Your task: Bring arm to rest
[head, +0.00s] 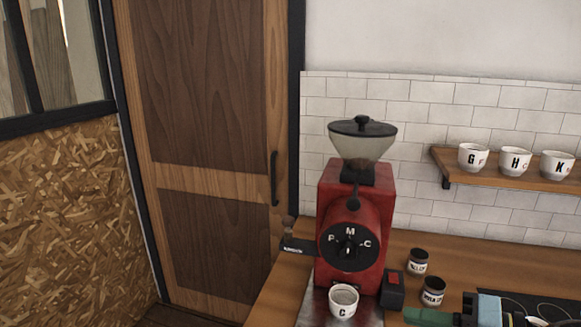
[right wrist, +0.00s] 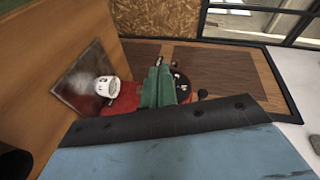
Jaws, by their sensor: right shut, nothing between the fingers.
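My right gripper (head: 412,316) is at the bottom edge of the head view, right of the red grinder (head: 349,215). Its green fingers are shut together and empty. In the right wrist view the fingers (right wrist: 158,70) point towards the red grinder and hide part of it. No contact with it shows. Most of my right arm is out of the head view. My left gripper and arm are not in view.
A white cup marked C (head: 343,301) stands at the grinder's base. Two small dark cups (head: 418,262) stand right of it on the wooden counter (head: 275,296). A wall shelf (head: 440,160) holds white cups. A wooden door (head: 205,90) is at the left.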

